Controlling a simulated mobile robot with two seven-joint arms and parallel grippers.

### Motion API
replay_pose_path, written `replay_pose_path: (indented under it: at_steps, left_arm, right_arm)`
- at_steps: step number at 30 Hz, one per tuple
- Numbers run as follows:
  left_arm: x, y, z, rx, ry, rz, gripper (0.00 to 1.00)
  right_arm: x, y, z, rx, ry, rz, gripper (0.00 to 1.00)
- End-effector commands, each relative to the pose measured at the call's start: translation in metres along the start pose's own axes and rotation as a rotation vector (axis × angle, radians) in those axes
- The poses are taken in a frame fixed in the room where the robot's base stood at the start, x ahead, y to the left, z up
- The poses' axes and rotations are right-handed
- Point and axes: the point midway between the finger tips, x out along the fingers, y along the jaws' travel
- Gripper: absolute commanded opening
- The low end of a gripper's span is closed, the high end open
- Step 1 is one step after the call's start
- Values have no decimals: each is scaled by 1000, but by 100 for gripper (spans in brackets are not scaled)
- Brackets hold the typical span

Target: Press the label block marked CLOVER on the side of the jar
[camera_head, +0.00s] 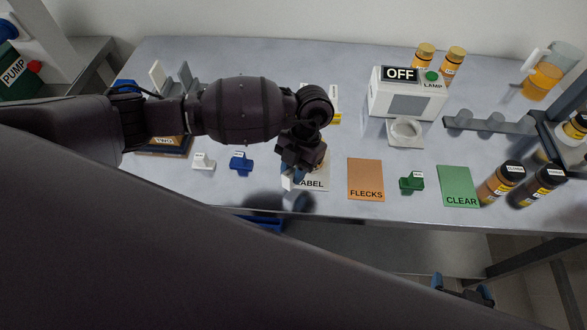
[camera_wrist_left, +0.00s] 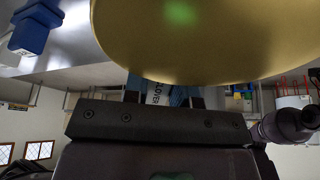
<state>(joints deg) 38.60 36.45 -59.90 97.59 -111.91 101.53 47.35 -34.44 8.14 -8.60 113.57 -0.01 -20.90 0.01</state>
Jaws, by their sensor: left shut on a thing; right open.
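My left gripper (camera_head: 293,178) is over the front left of the mat marked LABEL (camera_head: 318,184). It is shut on the CLOVER label block (camera_wrist_left: 155,92), whose lettering shows between the fingers in the left wrist view. A large gold lid (camera_wrist_left: 210,35) fills the top of that view, close in front of the block; I take it as the jar's. In the head view the jar is mostly hidden behind my gripper. I cannot tell whether the block touches the jar. My right gripper (camera_head: 464,290) is open and empty, low in front of the table.
A white block (camera_head: 203,161), a blue block (camera_head: 240,162) and a green block (camera_head: 411,183) stand on the table. An orange FLECKS mat (camera_head: 365,178) and a green CLEAR mat (camera_head: 458,184) lie to the right.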

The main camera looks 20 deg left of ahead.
Motion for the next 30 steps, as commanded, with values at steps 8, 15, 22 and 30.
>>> replay_pose_path:
  at_steps: [8, 15, 22, 30]
  left_arm:
    - [0, 1, 0, -2, -3, 0, 6]
    - [4, 0, -13, -1, -2, 0, 6]
    - [9, 1, -25, -1, -2, 1, 6]
    - [15, 0, -39, 0, -1, 0, 6]
  right_arm:
    - [-1, 0, -1, 0, -1, 0, 92]
    - [-5, 1, -6, 1, -3, 1, 92]
    - [-10, 2, -8, 1, -9, 2, 92]
    - [-13, 2, -13, 1, -9, 1, 92]
